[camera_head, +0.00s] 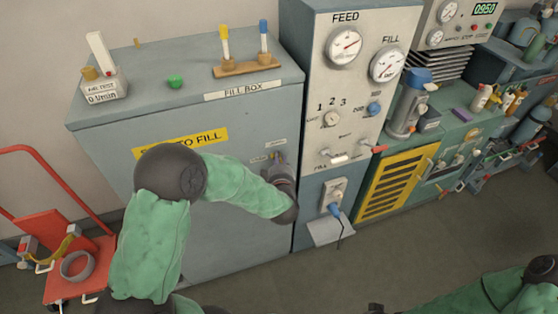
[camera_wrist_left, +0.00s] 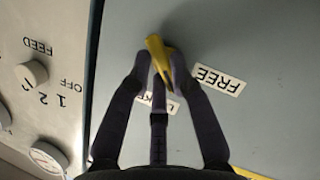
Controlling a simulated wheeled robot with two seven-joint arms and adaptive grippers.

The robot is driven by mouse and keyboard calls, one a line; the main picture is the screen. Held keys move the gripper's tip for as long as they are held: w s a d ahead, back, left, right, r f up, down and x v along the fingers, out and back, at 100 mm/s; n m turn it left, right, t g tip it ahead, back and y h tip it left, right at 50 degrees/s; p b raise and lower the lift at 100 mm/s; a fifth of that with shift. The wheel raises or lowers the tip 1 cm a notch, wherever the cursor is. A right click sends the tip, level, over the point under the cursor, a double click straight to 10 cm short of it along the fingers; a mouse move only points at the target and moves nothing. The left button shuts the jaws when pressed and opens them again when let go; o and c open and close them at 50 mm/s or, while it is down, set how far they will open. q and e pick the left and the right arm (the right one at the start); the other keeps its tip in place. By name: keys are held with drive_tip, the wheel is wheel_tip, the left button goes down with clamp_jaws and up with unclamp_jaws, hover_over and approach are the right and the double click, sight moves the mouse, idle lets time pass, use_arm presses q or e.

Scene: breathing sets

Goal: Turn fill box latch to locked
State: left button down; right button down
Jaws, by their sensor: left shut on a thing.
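The fill box (camera_head: 225,220) is a large grey cabinet with a yellow sign on its front and a "FILL BOX" label on top. Its latch (camera_wrist_left: 158,48) is a yellow handle, seen in the left wrist view. My left gripper (camera_wrist_left: 158,68) is shut on the latch, its dark fingers on either side. A "FREE" label (camera_wrist_left: 217,80) lies to the right of the latch. Another label (camera_wrist_left: 170,105) is partly hidden behind the fingers. In the head view my left gripper (camera_head: 279,165) is at the box's right front, and the latch is mostly hidden there.
The gauge panel (camera_head: 355,110) with knobs and levers stands just right of the fill box. A red cart (camera_head: 75,265) stands at the left. A yellow slatted door (camera_head: 398,185) is farther right. My right arm (camera_head: 470,300) shows at the bottom right, over open floor.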

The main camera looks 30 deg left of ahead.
use_arm(q)
drive_tip(key=c, duration=1.4)
unclamp_jaws()
drive_tip(key=shift+v, duration=6)
drive_tip(key=shift+d+f, duration=0.1)
drive_tip(key=shift+f, duration=0.15)
